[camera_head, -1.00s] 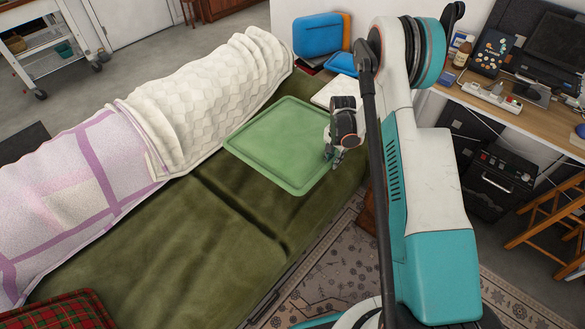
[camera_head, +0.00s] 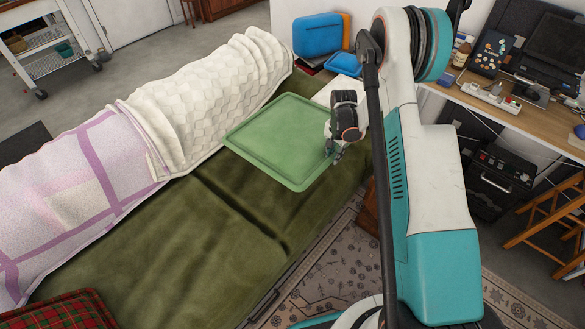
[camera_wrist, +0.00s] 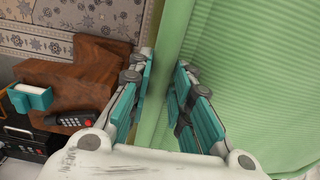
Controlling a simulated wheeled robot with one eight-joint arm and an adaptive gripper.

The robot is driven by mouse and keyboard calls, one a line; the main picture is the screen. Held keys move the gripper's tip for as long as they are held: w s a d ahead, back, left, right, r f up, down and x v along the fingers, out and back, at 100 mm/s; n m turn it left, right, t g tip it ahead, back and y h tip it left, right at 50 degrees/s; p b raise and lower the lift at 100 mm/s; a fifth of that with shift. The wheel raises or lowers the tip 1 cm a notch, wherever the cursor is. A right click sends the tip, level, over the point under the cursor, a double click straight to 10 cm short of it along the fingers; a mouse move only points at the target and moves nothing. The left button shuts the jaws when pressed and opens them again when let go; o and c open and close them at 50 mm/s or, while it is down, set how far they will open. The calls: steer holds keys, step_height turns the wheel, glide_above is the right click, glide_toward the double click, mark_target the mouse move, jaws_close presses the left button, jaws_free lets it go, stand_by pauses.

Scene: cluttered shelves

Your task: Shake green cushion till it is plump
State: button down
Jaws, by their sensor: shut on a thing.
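The green cushion (camera_head: 276,138) lies flat, or nearly so, over the olive sofa seat, and looks thin and square with a raised rim. My gripper (camera_head: 333,151) is at its right edge in the head view. In the wrist view the teal fingers of my gripper (camera_wrist: 163,88) are on both sides of the edge of the green cushion (camera_wrist: 255,75), shut on it. The head view does not show clearly whether the cushion touches the seat.
The olive sofa (camera_head: 190,240) carries a white textured blanket (camera_head: 215,100) and a lilac-and-white cover (camera_head: 70,195). Blue and orange cases (camera_head: 320,38) stand behind. A cluttered desk (camera_head: 545,122) is at right. The wrist view shows a brown wooden piece (camera_wrist: 75,85) and a remote (camera_wrist: 75,121).

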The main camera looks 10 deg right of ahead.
steer(key=shift+r+p, duration=0.7)
steer(key=shift+r, duration=1.5)
step_height(320, 180, up, 7)
steer(key=p, duration=0.2)
steer(key=shift+p, duration=0.35)
step_height(320, 180, up, 7)
steer(key=p, duration=0.3)
steer(key=shift+a, duration=0.1)
stand_by(0.7)
